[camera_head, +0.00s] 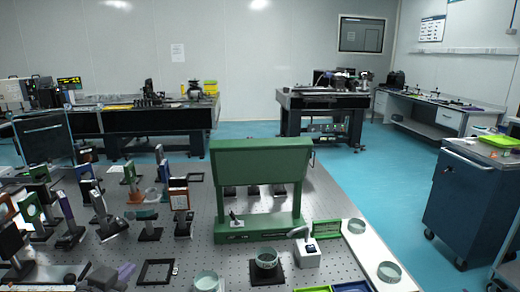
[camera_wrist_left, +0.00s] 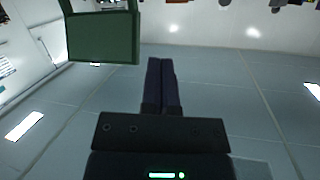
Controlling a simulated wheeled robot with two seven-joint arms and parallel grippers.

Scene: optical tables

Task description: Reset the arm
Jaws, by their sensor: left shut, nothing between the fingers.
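My left gripper (camera_wrist_left: 161,62) shows in the wrist view with its two dark fingers pressed together and nothing between them. Pale wall or ceiling panels lie behind it, and the fingers touch nothing there. In the head view I cannot clearly pick it out among the dark parts at the lower left. My right gripper is in neither view.
A green stand (camera_head: 262,185) rises from the perforated table (camera_head: 190,255); a green panel (camera_wrist_left: 102,38) shows in the wrist view. Several optical mounts crowd the left. Glass dishes (camera_head: 267,258) stand at the front. A dark cabinet (camera_head: 470,205) stands right beyond open blue floor.

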